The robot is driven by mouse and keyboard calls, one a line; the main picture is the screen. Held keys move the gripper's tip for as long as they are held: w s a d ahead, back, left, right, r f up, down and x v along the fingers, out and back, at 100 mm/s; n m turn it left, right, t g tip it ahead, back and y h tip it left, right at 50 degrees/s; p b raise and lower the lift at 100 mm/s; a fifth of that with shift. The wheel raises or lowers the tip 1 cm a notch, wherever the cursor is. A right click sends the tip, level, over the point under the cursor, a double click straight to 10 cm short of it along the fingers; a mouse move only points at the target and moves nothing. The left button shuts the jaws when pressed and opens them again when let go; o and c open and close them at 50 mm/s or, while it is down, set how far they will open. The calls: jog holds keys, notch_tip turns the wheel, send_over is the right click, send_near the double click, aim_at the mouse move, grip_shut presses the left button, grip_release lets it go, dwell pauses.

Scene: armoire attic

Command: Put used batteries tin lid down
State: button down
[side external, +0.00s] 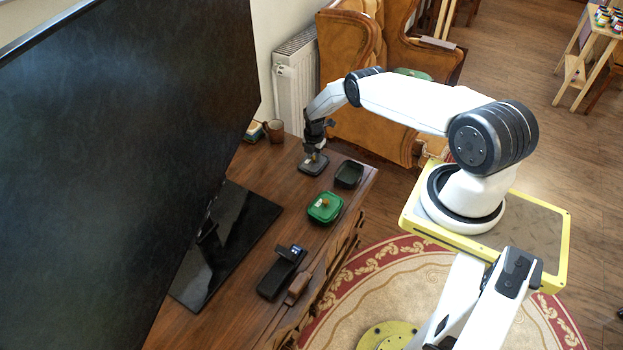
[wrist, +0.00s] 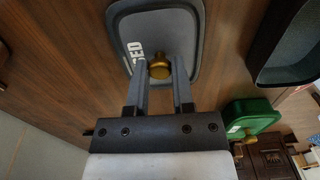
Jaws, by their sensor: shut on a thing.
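A dark grey lid (side external: 314,168) with a brass knob lies flat at the tabletop, left of the open dark tin. I cannot tell whether it touches the wood. In the wrist view the lid (wrist: 190,28) shows pale lettering, partly cut off, and its brass knob (wrist: 159,67) sits between my fingertips. My gripper (side external: 315,153) points down over the lid and is shut on the knob; it also shows in the wrist view (wrist: 160,72). The open dark tin (side external: 349,174) stands uncovered on the table, and its edge shows in the wrist view (wrist: 254,78).
A green lidded tin (side external: 325,207) stands in front of the open tin. A black handset in a holder (side external: 282,272) lies nearer the camera. A large screen on a black base (side external: 225,245) fills the left. A brown cup (side external: 275,131) stands at the back. Bare wood lies between them.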

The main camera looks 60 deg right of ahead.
aim_at(314, 157)
jog(key=shift+f, duration=0.15)
jog(key=shift+c, duration=2.4)
grip_release()
jog(key=shift+r, duration=0.2)
notch_tip(314, 157, up, 12)
